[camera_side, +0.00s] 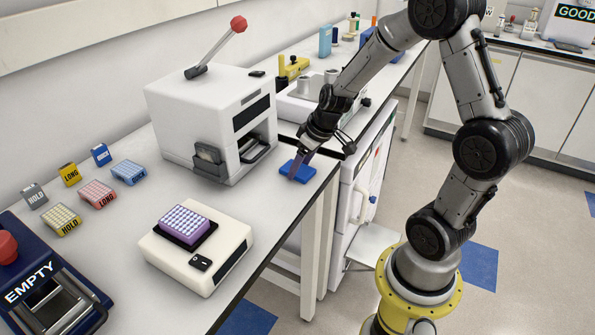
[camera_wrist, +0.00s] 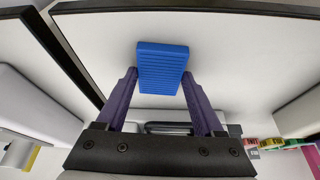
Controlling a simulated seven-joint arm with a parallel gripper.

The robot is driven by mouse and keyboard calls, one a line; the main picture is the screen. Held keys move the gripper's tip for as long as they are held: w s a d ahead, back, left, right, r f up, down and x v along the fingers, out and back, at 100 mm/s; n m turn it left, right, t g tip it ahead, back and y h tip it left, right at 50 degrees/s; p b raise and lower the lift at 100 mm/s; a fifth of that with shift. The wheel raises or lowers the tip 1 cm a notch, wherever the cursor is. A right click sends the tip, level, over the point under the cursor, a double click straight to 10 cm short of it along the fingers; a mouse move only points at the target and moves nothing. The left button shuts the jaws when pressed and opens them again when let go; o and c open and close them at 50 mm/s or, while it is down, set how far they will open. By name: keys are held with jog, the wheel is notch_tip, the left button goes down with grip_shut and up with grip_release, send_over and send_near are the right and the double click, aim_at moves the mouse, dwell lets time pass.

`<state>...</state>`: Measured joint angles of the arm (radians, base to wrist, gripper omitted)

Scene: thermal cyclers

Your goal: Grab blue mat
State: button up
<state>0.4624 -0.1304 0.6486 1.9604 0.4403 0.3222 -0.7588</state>
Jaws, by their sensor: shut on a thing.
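The blue mat (camera_side: 299,170) is a small ribbed blue block on the white bench, to the right of the white thermal cycler. It also shows in the wrist view (camera_wrist: 163,62), between the tips of my two purple fingers. My gripper (camera_side: 297,166) reaches down to it from above, and in the wrist view the gripper (camera_wrist: 161,82) is shut on its two sides. The mat looks to be at or very near the bench top; I cannot tell whether it touches.
The white thermal cycler (camera_side: 213,118) with a red-knobbed lever stands left of the mat. A cream block device (camera_side: 196,248) with a purple tube plate (camera_side: 187,223) stands nearer the front. Another white device (camera_side: 300,104) stands behind. The bench edge is close on the right.

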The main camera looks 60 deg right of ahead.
jog(key=c, duration=0.4)
jog(key=shift+r, duration=0.1)
